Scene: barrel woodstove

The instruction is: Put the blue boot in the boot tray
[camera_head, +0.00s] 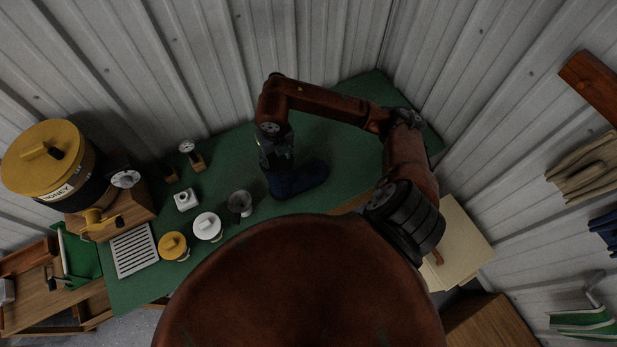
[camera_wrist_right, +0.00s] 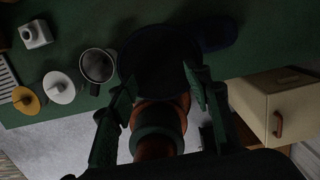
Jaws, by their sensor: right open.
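The dark blue boot (camera_head: 302,180) stands on the green tabletop in the head view, its toe pointing right. My right gripper (camera_head: 276,165) reaches down at the boot's shaft. In the right wrist view the gripper (camera_wrist_right: 161,78) is open, one finger on each side of the dark round boot shaft (camera_wrist_right: 155,58); the toe (camera_wrist_right: 216,33) extends to the upper right. Whether the fingers touch the boot cannot be told. My left gripper is not in view. I cannot make out a boot tray for certain.
On the green table (camera_head: 225,165) stand a grey mug (camera_head: 240,203), a white-lidded jar (camera_head: 207,227), a yellow-lidded jar (camera_head: 173,246) and a slatted grate (camera_head: 134,250). A honey tank (camera_head: 52,170) stands left. Corrugated walls close off the back; a cream cabinet (camera_head: 462,245) is right.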

